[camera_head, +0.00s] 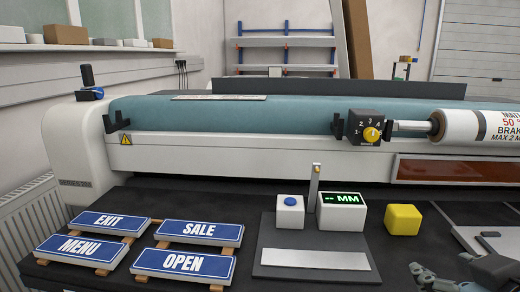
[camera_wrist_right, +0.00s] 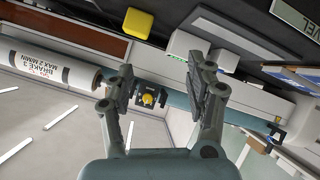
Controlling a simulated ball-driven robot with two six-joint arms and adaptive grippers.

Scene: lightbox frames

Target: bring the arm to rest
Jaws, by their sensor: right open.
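My right gripper (camera_head: 446,276) is partly in the head view at the bottom right corner, in front of the dark bench top and cut off by the frame edge. In the right wrist view my right gripper (camera_wrist_right: 160,84) fills the middle. Its two fingers stand apart with nothing held between them. A yellow block (camera_head: 403,219) lies on the bench beyond the gripper and left of it, apart from it; it also shows in the wrist view (camera_wrist_right: 138,22). My left gripper is not in either view.
A gauge with a green "MM" display (camera_head: 341,211) and a blue-button box (camera_head: 290,211) stand behind a plate (camera_head: 315,258). Several blue signs (camera_head: 184,263) lie at the left. A long roller machine (camera_head: 230,115) with a yellow-knob dial (camera_head: 367,129) spans the back.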

